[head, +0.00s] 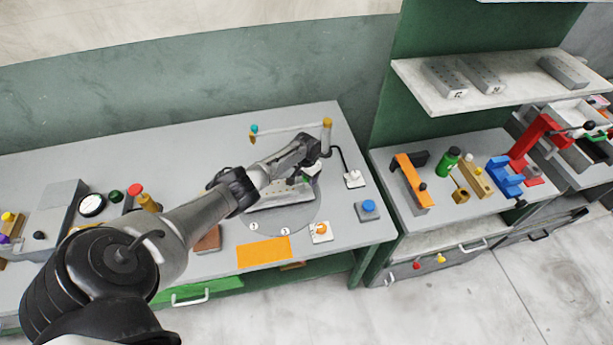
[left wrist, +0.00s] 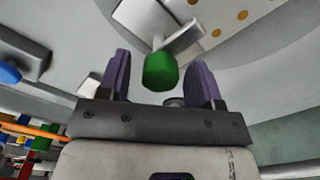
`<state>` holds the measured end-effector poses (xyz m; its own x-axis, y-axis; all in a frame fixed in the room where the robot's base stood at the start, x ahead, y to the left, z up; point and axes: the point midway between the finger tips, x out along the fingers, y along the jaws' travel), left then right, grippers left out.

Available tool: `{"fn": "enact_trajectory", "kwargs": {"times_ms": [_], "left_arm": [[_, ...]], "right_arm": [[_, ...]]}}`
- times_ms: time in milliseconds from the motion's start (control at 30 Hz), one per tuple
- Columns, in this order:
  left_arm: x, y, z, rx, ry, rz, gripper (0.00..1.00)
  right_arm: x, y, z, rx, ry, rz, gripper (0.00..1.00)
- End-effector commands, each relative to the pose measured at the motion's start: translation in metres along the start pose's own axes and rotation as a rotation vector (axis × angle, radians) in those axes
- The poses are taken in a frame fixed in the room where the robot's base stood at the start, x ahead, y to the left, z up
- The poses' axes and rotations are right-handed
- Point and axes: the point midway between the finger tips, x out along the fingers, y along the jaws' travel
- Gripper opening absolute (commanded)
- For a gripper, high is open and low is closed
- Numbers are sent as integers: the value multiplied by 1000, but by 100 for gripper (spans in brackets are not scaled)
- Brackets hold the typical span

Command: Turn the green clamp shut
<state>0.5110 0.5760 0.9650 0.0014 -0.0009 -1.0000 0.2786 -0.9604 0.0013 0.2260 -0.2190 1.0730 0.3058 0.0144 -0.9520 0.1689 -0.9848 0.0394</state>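The green clamp (left wrist: 160,72) shows in the left wrist view as a green cylindrical knob on a light grey lever and block. My left gripper (left wrist: 157,62) has two purple fingers standing apart on either side of the knob, with a visible gap on each side. I cannot tell how deep the knob sits between them. In the head view my left gripper (head: 312,174) is low over the right part of a grey round plate (head: 290,220), and my arm largely hides the clamp there. My right gripper is in neither view.
A post with a yellow top (head: 327,128) and a horizontal bar stand behind my gripper. A white socket block (head: 354,179), a blue button (head: 368,206) and an orange knob (head: 321,229) are to its right and front. An orange mat (head: 263,252) lies near the bench's front edge.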

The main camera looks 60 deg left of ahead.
Motion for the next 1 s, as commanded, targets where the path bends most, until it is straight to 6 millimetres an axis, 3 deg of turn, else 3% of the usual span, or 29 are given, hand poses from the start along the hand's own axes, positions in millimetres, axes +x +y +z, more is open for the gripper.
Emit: {"fn": "enact_trajectory", "kwargs": {"times_ms": [367, 667, 1000], "left_arm": [[-8, -1, 0, 1, 1, -1, 61], [-61, -1, 0, 3, 2, -3, 61], [-117, -1, 0, 1, 2, -1, 61]], "right_arm": [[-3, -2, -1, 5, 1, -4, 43], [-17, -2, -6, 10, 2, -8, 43], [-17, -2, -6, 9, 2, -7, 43]]}}
